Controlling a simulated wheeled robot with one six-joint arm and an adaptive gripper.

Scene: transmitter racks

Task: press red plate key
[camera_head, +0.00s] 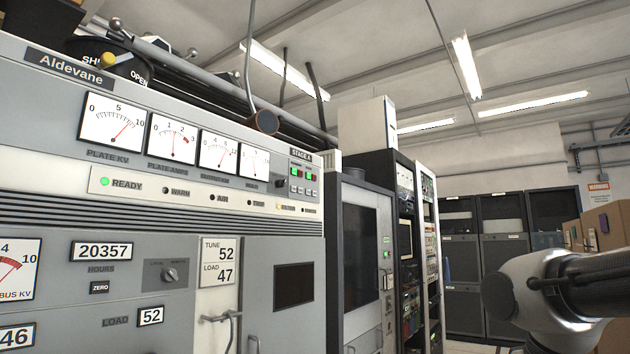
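The grey transmitter cabinet (180,235) labelled Aldevane fills the left of the view, with a row of dial meters along its top. At the right end of that row is a small panel (304,180) under a STAGE A label. It carries small green and red lit squares (311,175) and a row of small pale keys (301,190) below them. I cannot tell from here which, if any, is the red plate key. My arm comes in from the lower right, well apart from this panel. My gripper is out of view.
Below the meters is a strip of lamps with a green READY lamp (104,182) lit. A handle (222,318) sticks out low on the cabinet front. Equipment racks (402,235) stand beyond it, dark cabinets (500,250) at the back, and cardboard boxes (603,226) at the right.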

